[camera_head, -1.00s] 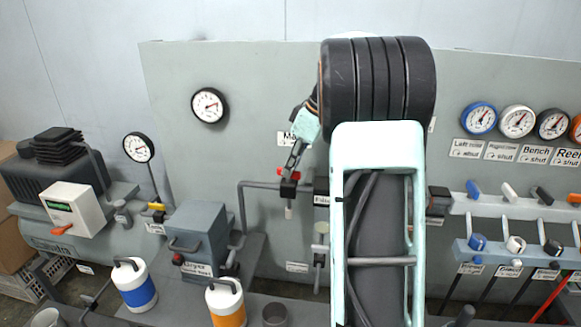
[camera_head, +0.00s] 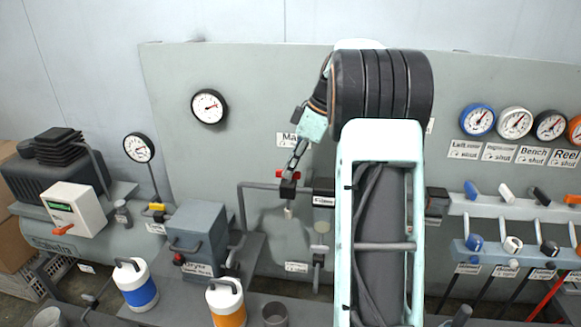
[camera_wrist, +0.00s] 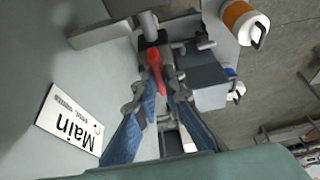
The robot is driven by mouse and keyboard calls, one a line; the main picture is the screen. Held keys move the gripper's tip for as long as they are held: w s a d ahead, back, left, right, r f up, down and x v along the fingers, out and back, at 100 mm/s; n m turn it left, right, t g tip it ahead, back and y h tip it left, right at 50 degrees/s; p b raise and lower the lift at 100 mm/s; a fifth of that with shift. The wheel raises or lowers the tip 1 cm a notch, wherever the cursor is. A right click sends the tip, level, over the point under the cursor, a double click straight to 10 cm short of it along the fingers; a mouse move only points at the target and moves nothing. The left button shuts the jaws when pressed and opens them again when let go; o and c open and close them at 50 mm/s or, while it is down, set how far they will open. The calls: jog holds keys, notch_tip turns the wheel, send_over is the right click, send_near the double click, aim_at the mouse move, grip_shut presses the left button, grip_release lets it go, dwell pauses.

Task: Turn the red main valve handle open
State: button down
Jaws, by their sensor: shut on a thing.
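The red main valve handle (camera_wrist: 154,65) shows in the wrist view, running from the dark valve body (camera_wrist: 151,40) down between my fingertips. My gripper (camera_wrist: 160,90) is shut on the handle, one blue-padded finger on each side. In the head view the red handle (camera_head: 283,174) pokes out to the left of my gripper (camera_head: 291,176), on the grey pipe in front of the panel. The fingers and arm partly hide the valve there. The "Main" label (camera_wrist: 68,122) is on the panel beside the gripper and is partly covered in the head view.
Pressure gauges (camera_head: 209,106) hang on the grey panel. A grey dryer box (camera_head: 197,236) and blue and orange canisters (camera_head: 137,284) stand at left and front. Small coloured valves (camera_head: 507,194) fill the right. My arm hides the panel's centre.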

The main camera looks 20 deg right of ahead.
jog(key=c, duration=2)
grip_release()
jog(key=v, duration=1.2)
